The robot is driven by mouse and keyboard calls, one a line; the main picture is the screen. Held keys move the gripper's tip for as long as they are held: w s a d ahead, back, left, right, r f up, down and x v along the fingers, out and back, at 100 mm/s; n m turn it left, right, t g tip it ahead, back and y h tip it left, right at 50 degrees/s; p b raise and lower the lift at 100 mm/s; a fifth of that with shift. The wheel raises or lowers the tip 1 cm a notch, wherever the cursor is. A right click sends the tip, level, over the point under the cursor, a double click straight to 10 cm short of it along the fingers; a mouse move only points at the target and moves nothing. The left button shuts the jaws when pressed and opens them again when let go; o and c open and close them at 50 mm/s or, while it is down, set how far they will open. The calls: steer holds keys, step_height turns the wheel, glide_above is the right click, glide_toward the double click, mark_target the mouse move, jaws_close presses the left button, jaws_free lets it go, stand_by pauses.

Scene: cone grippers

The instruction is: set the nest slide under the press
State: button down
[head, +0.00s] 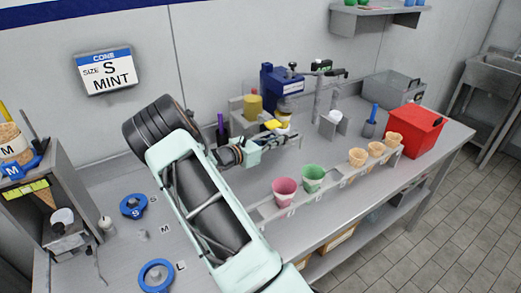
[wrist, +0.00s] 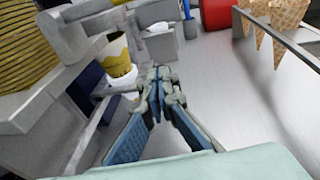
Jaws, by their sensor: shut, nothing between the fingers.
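My gripper (wrist: 158,80) is shut and empty, above the bench in the wrist view. In the head view my gripper (head: 277,138) is at the front of the press stand. The press (head: 252,107) has a yellow ribbed cylinder above a grey block; its cylinder (wrist: 28,40) also fills the upper left of the wrist view. Left of the fingers are a grey rail (wrist: 92,138) and a dark blue part (wrist: 88,78), which may belong to the nest slide. A yellow-and-white cup-shaped piece (wrist: 118,55) stands beside them. I cannot tell whether the fingers touch the slide; my wrist partly hides this area.
A rack holds a pink cup (head: 285,190), a green cup (head: 313,178) and several cones (head: 357,157) along the front edge. A red box (head: 414,130) stands at right. Blue rings (head: 134,206) lie at left. A wall sign (head: 106,70) reads CONE SIZE S MINT.

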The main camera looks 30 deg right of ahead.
steer(key=shift+d+r, duration=0.1)
steer(key=shift+d, duration=0.8)
steer(key=shift+a, duration=0.1)
steer(key=v, duration=1.2)
